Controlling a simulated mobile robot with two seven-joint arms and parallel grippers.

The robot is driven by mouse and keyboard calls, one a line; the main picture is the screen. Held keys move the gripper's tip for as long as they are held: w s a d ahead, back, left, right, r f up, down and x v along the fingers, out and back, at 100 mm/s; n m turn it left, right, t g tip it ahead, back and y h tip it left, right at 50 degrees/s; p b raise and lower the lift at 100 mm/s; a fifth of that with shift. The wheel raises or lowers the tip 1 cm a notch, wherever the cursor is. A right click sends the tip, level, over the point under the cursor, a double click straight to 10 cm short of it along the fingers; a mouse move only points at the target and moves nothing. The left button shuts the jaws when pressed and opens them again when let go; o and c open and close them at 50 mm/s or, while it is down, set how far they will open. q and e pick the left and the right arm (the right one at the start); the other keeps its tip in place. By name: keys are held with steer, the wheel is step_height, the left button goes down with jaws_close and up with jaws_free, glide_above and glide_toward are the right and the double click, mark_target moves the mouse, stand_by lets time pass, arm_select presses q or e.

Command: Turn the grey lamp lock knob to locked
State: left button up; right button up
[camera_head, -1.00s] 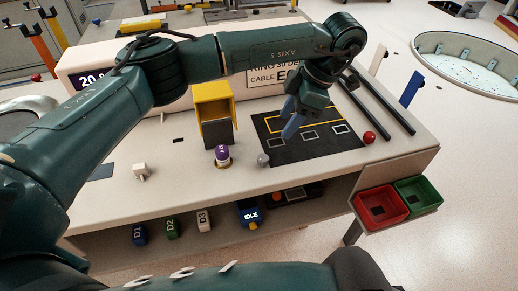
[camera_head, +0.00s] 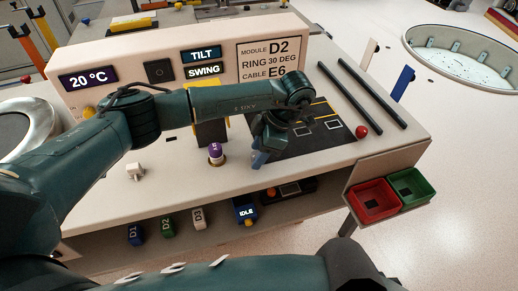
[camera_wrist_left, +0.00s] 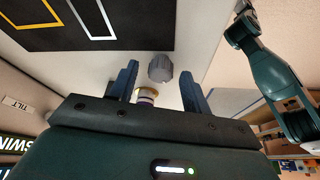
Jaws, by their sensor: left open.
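The grey knob (camera_wrist_left: 160,68) shows in the left wrist view as a small ribbed cap on the pale bench top, near the dark mat. In the head view it is hidden behind my left gripper (camera_head: 259,159). The left gripper is open, with its blue fingers pointing down at the bench. In the left wrist view its fingers (camera_wrist_left: 160,88) stand apart on either side of the knob's line, with the knob just beyond the gap. I cannot tell whether they touch it. Any lock marking on the knob is too small to read. My right gripper is not in view.
A purple-topped knob (camera_head: 216,153) stands just left of the left gripper. A yellow and dark block (camera_head: 211,132) is behind it. The black mat (camera_head: 300,143), two black rods and a red ball (camera_head: 361,131) lie right. Red (camera_head: 377,199) and green bins hang at the right edge.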

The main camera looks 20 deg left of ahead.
arm_select(q)
steer(key=c, duration=1)
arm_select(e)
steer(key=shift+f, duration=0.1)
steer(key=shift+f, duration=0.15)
arm_select(q)
steer(key=m+t+b, duration=0.1)
steer(key=m+b, duration=0.1)
steer(key=m, duration=0.2)
steer(key=shift+f+t+b, duration=0.1)
steer(key=shift+t+b, duration=0.2)
steer(key=shift+b, duration=0.1)
steer(key=shift+s+m+t+b, duration=0.15)
steer(key=shift+m+t+b, duration=0.15)
steer(key=shift+m+b, duration=0.35)
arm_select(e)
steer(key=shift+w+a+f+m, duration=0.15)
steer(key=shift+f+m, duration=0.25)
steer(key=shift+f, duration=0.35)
arm_select(q)
steer(key=shift+m, duration=0.35)
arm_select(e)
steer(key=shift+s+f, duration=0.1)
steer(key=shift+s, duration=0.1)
arm_select(q)
steer(key=o, duration=1)
